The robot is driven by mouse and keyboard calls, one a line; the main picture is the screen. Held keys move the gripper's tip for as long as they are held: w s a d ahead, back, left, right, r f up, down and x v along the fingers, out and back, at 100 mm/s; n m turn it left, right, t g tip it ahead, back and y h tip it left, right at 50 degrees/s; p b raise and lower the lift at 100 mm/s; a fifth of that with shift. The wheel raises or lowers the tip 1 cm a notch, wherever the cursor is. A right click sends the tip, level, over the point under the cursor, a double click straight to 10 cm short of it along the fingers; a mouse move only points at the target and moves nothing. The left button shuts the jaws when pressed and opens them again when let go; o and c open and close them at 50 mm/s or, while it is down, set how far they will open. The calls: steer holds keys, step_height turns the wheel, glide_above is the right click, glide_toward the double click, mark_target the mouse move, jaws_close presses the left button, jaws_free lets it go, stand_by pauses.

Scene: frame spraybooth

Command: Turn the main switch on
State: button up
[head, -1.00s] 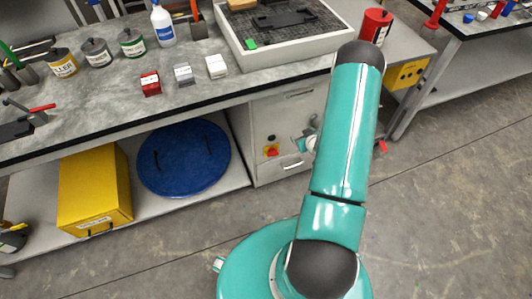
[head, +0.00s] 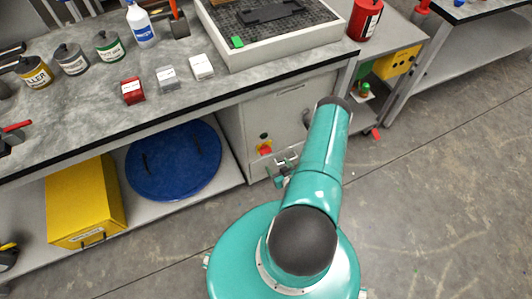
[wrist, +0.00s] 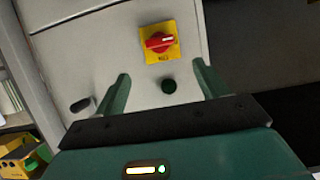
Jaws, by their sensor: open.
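The main switch is a red rotary knob on a yellow square plate on the light grey cabinet front, under the bench; it shows in the head view (head: 265,148) and at the top middle of the wrist view (wrist: 160,42). Its pale-marked handle lies roughly sideways in the wrist view, slightly tilted. My gripper (wrist: 161,70) is open and empty, its two green fingers spread and apart from the switch. In the head view my gripper (head: 283,173) is just below and right of the switch, partly hidden by my arm.
A dark round button (wrist: 169,86) sits beside the switch plate, between my fingers in the wrist view. The cabinet (head: 290,112) stands under the workbench (head: 100,125). A blue round lid (head: 175,160) and yellow box (head: 84,203) are at left.

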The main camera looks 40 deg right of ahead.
mark_target(267, 152)
steer(key=x, duration=1)
steer(key=shift+w+f, duration=0.25)
steer(key=shift+w, duration=0.1)
steer(key=c, duration=1)
